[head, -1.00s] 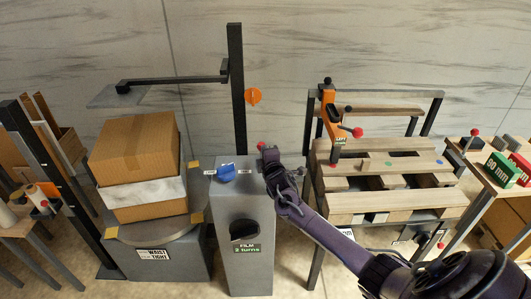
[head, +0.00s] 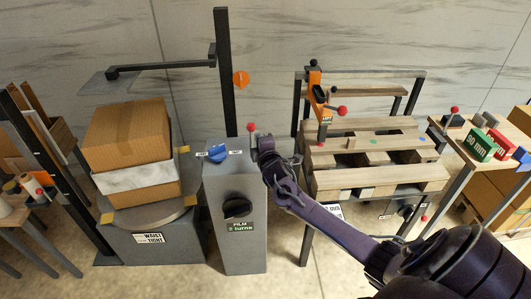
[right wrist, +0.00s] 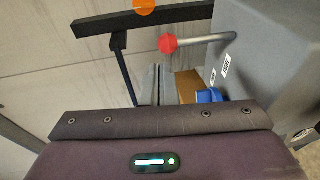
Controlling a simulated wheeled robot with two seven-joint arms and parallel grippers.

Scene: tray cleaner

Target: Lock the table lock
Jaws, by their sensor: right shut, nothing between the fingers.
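A lever with a red ball knob (head: 251,127) stands at the back right edge of the grey control pedestal (head: 236,190). In the right wrist view the red knob (right wrist: 168,43) sits on the end of a grey rod that runs to the pedestal's side. I cannot tell from any label whether this is the table lock. My right gripper (head: 264,143) is shut and empty, beside the pedestal's top right edge, just right of the knob. In the right wrist view its fingers (right wrist: 160,85) appear below the knob, apart from it. My left gripper is out of view.
A blue knob (head: 218,153) is on the pedestal top and a black knob (head: 238,208) on its front. A turntable (head: 120,218) with a wrapped box stands left. A mast (head: 223,70) rises behind. A pallet on a bench (head: 335,182) stands right, with an orange clamp (head: 316,92).

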